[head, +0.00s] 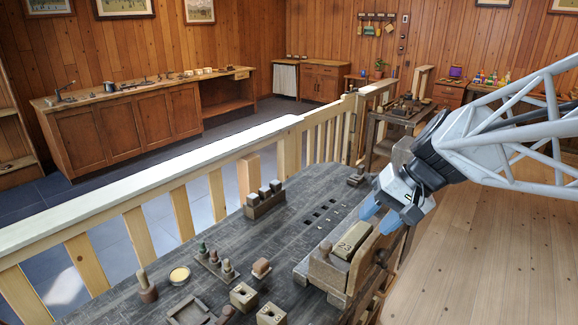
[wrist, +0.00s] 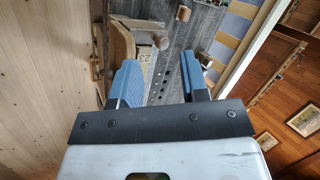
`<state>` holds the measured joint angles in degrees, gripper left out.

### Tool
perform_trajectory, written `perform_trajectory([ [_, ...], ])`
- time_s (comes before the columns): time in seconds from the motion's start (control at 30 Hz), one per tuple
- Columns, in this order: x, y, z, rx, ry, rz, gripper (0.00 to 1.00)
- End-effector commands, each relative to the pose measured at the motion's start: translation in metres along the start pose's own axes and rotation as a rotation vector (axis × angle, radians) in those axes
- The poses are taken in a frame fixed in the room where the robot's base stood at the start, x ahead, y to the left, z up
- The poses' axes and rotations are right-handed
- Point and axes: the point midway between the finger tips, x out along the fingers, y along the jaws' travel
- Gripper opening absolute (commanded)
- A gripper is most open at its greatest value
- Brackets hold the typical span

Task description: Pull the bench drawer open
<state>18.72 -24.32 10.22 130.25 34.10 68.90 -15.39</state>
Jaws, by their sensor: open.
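The dark wooden bench (head: 283,240) fills the lower middle of the head view, and part of its top shows in the wrist view (wrist: 172,68). My gripper (head: 380,215) is above the bench's right edge, near a block marked 23 (head: 352,240). Its two blue fingers are apart with nothing between them, as the wrist view (wrist: 160,64) also shows. A small tan bar (wrist: 97,68), which looks like a handle, lies left of the fingers there, apart from them. The drawer front is not clearly visible, and I cannot tell whether the drawer is open.
A wooden fixture (head: 326,268) stands at the bench's right edge under my gripper. The wooden floor (head: 480,265) to the right is clear.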

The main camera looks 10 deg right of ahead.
Motion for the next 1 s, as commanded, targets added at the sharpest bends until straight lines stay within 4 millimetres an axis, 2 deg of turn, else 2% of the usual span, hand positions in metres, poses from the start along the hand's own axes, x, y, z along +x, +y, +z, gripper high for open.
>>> perform_trajectory([
  [0.03, -0.002, 0.005, -0.012, 0.026, 0.002, -0.038, 0.41],
  [0.37, -0.026, 0.037, -0.090, 0.143, 0.069, -0.320, 0.41],
  [0.7, -0.065, 0.098, -0.166, 0.233, 0.223, -0.596, 0.41],
  [1.0, -0.092, 0.145, -0.204, 0.272, 0.345, -0.737, 0.41],
])
